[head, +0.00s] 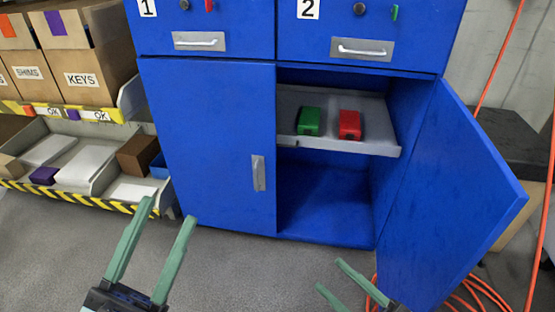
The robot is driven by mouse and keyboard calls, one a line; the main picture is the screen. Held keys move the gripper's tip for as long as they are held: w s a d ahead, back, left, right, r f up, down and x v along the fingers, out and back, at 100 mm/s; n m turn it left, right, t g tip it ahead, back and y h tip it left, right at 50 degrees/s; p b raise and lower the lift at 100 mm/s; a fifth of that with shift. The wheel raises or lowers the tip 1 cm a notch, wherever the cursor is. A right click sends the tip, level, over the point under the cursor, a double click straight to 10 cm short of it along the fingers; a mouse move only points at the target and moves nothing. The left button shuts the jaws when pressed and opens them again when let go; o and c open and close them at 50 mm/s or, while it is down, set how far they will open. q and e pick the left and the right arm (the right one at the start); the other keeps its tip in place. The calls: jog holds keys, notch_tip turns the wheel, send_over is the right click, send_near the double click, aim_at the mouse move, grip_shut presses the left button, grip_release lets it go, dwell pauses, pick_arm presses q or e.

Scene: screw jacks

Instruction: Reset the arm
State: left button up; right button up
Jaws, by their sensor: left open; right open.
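My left gripper (168,227) is at the lower left in the head view, in front of the cabinet's closed left door. Its two green fingers are spread apart with nothing between them. My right gripper (330,276) is at the bottom, right of centre, partly cut off by the lower edge. Its green fingers are apart and empty, above the floor in front of the cabinet's open side. Neither gripper touches the cabinet.
A blue cabinet (208,140) has its right door (450,200) swung open. Its grey shelf (350,146) holds a green block (309,121) and a red block (349,124). A box rack (60,120) stands left. Orange cables (480,294) lie right.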

notch_tip(320, 180, up, 12)
jog(key=s+a+n, duration=0.2)
jog(key=s+n, duration=0.1)
jog(key=w+d+r+m+t+h+p, duration=0.4)
jog(key=w+r+m+t+h+p, duration=0.25)
jog(key=m+h+p, duration=0.4)
pick_arm(q)
jog(key=w+a+n+g+y+p, duration=0.3)
jog(key=w+n+y+p, duration=0.4)
jog(key=y+p, duration=0.25)
jog(key=s+a+f+n+g+y+p, duration=0.2)
jog(key=s+f+g+p, duration=0.4)
jog(key=p, duration=1.3)
jog(key=s+n+g+y, duration=0.1)
jog(key=s+g, duration=0.2)
jog(key=shift+s+a+f+p, duration=0.3)
jog(key=shift+p, duration=0.05)
pick_arm(e)
jog(key=s+d+f+m+g+h, duration=0.3)
jog(key=s+f+m+g+h, duration=0.2)
jog(key=f+g, duration=0.4)
jog(key=s+m+g, duration=0.1)
jog(key=g, duration=0.2)
jog(key=shift+s+d+f, duration=0.3)
jog(key=shift+s+d, duration=0.05)
